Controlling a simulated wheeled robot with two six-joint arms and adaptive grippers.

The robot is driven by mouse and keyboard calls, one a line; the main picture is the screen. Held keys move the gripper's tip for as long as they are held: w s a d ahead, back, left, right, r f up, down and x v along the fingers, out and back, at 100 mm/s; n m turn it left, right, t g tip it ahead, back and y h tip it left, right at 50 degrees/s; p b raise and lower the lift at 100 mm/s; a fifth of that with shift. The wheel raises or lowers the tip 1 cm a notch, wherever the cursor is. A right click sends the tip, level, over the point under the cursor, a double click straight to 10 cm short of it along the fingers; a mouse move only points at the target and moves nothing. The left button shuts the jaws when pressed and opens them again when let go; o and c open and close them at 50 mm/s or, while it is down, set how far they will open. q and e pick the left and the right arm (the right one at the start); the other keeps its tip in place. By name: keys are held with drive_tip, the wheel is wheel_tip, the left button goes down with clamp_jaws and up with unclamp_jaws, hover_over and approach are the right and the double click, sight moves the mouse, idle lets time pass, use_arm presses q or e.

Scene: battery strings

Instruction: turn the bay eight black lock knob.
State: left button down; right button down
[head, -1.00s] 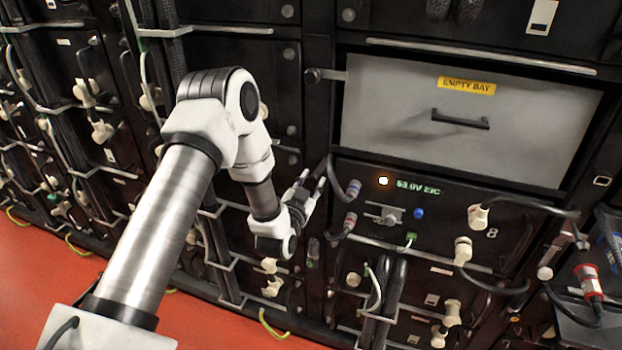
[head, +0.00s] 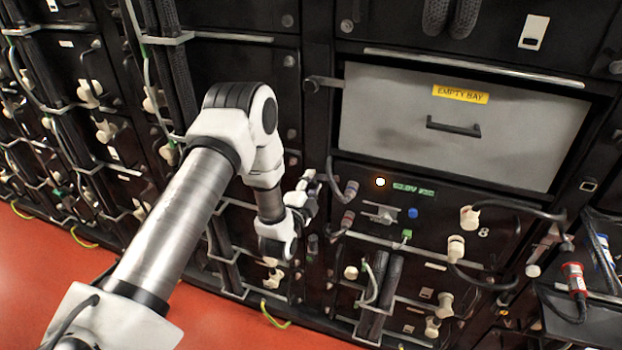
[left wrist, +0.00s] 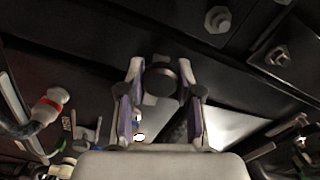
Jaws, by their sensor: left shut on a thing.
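The bay eight front (head: 400,245) is a black panel below the grey empty bay, with an "8" mark, a lit amber lamp and a green voltage display. My left gripper (head: 309,181) is at its left edge, on the rack upright. In the left wrist view, a round black lock knob (left wrist: 161,76) sits between the two fingers of my left gripper (left wrist: 160,72), which is shut on it. The fingers hide the knob in the head view. Its turn angle cannot be told. My right gripper is not in view.
Another black knob (head: 311,84) stands beside the empty bay (head: 400,130). Cream plugs (head: 469,217) with black cables stick out on the right of bay eight. A grey cable end (head: 349,190) is close right of my left gripper. A red connector (head: 574,278) lies at the far right.

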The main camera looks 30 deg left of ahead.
use_arm(q)
drive_tip(key=shift+m+p, duration=0.35)
drive_tip(key=shift+m, duration=0.55)
drive_tip(key=c, duration=0.8)
unclamp_jaws()
drive_tip(key=shift+o, duration=0.2)
drive_tip(key=v, duration=1.2)
drive_tip(key=shift+f, duration=0.1)
